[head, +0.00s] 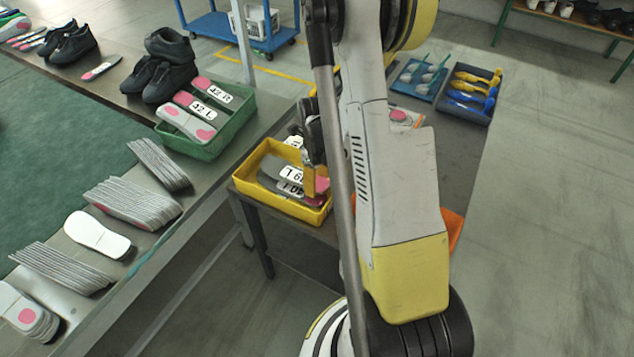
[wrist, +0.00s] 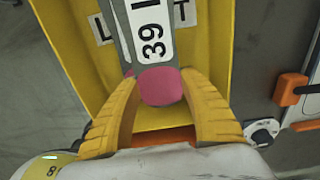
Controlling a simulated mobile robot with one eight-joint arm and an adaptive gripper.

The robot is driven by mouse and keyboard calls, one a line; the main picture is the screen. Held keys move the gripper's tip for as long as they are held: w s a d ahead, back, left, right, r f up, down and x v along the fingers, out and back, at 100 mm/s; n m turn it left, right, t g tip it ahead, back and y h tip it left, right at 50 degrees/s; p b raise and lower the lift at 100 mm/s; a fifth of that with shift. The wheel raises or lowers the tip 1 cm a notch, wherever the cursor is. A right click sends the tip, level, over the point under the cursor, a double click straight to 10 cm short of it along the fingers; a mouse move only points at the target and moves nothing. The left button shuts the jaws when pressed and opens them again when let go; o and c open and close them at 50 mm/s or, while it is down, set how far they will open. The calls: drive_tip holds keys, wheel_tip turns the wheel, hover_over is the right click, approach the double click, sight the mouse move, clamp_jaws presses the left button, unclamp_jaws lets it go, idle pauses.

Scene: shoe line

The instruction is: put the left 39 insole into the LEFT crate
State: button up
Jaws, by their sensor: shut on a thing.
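The 39 insole, grey with a pink end and a white "39" label, shows in the wrist view (wrist: 160,85) and the head view (head: 269,170). My gripper (wrist: 160,78) is shut on its pink end, one yellow finger on each side. In the head view my gripper (head: 309,181) is over the right part of the yellow crate (head: 283,208). The insole lies over the crate's opening; whether it touches anything below is unclear. The crate shows in the wrist view (wrist: 215,50) with a partly covered label, "L" and "T" readable. A second labelled insole (head: 284,189) shows beside it in the head view.
A green crate (head: 206,151) with insoles labelled 42 stands on the bench to the left. Stacks of insoles (head: 125,200) and black shoes (head: 170,65) are on that bench. A dark blue tray (head: 468,111) with yellow and blue items is at the right. My arm hides part of the table.

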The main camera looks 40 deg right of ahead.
drive_tip(key=shift+f+b, duration=0.4)
drive_tip(key=shift+f, duration=0.05)
drive_tip(key=shift+f, duration=0.15)
drive_tip(key=o, duration=1)
